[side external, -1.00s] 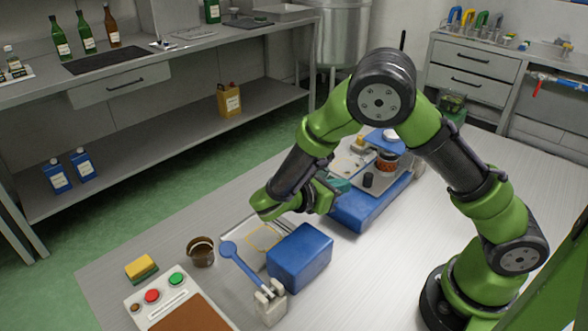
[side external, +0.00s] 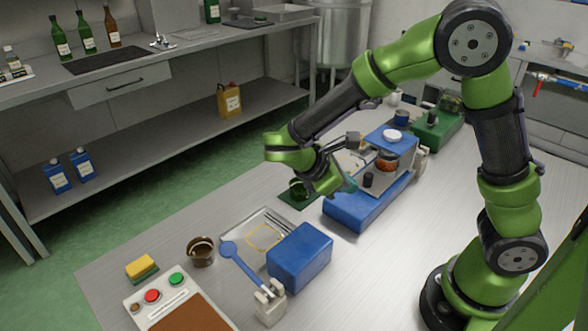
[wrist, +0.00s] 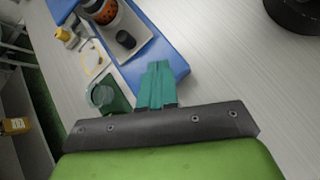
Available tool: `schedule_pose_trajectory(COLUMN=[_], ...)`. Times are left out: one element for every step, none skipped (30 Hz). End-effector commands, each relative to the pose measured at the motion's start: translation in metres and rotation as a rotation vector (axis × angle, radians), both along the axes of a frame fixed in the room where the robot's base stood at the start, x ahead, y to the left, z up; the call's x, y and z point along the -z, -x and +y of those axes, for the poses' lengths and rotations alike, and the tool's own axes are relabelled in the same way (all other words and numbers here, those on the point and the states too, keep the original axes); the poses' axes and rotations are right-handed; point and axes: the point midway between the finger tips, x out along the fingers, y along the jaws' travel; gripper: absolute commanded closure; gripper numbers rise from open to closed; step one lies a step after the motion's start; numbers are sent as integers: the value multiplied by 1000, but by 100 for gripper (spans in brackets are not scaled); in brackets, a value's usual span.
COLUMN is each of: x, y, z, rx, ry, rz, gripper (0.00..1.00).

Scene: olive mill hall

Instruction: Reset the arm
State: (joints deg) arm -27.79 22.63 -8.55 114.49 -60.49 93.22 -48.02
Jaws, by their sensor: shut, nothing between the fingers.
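My gripper (side external: 349,184) is raised above the table, beside the blue machine with a grey top (side external: 352,212). Its teal fingers (wrist: 156,86) are together in the wrist view, with nothing between them. In the side view the fingertips are partly lost against the machine behind them. My arm is bent, with its elbow high at the upper right.
A green glass (side external: 299,188) stands on a dark green mat below my gripper. A metal tray (side external: 247,228), blue box (side external: 300,254), blue lever (side external: 240,262), brown cup (side external: 201,251), sponge (side external: 140,267) and button panel (side external: 160,300) are nearer.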

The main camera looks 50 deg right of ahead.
Motion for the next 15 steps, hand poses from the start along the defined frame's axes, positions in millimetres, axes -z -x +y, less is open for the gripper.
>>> schedule_pose_trajectory(x=[-10, -15, -20, -25, -29, -36, -40, -45, -52, -58, -63, -70, -76, -82, -89], y=[8, 13, 19, 23, 27, 32, 36, 39, 43, 46, 48, 52, 54, 56, 59], z=[-2, -1, 1, 3, 4, 7, 9, 11, 14, 17, 20, 23, 25, 27, 29], rx=[77, 123, 187, 237, 285, 350, 400, 451, 518, 569, 621, 690, 741, 792, 856], ry=[-84, -130, -193, -238, -283, -343, -388, -431, -489, -533, -576, -632, -673, -715, -766], rz=[-84, -133, -198, -246, -297, -363, -413, -464, -532, -582, -633, -700, -750, -799, -860], gripper=[100, 100, 100, 100, 100, 100, 100, 100, 100, 100, 100, 100, 100, 100, 100])
